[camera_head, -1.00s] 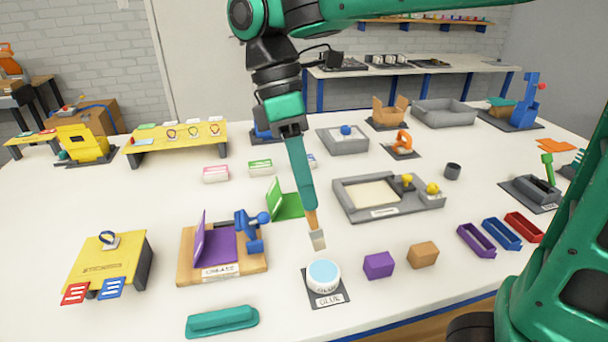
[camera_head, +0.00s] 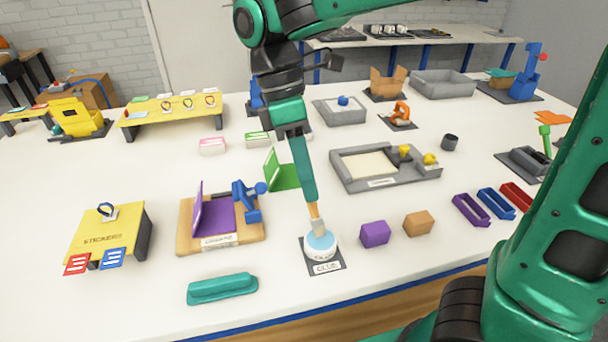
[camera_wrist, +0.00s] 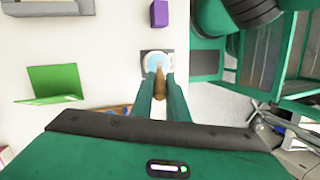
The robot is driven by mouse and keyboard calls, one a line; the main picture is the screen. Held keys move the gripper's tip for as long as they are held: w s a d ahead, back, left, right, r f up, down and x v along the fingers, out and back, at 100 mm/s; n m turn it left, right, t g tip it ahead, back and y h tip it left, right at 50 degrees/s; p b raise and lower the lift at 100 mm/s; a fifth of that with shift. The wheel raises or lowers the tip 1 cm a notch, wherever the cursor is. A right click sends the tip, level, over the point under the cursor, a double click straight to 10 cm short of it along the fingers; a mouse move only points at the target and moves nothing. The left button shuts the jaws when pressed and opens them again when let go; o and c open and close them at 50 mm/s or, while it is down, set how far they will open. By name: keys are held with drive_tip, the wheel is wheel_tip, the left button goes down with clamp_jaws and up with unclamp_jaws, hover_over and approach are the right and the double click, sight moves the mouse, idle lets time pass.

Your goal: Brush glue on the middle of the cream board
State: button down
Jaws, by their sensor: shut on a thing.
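My gripper (camera_head: 311,196) is shut on a brush (camera_head: 315,213) with a wooden handle, its bristle end pointing down. In the wrist view the brush (camera_wrist: 159,84) shows between the two green fingers. The brush's lower end is at the blue glue surface of a round white glue pot (camera_head: 321,249), which stands on a dark mat labelled GLUE; the bristle tip is hard to make out. The wrist view also shows the pot (camera_wrist: 149,61). The cream board (camera_head: 366,166) lies flat in a grey tray (camera_head: 344,179) behind and right of the pot.
A purple block (camera_head: 375,234) and an orange-brown block (camera_head: 418,223) lie right of the pot. A wooden stand with a purple plate (camera_head: 222,218) and a teal bar (camera_head: 222,288) are on the left. A green folded panel (camera_head: 282,172) stands behind. Yellow knobs sit at the tray's right.

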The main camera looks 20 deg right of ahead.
drive_tip(key=shift+f, duration=0.5)
idle(1.3)
drive_tip(key=shift+r, duration=3.55)
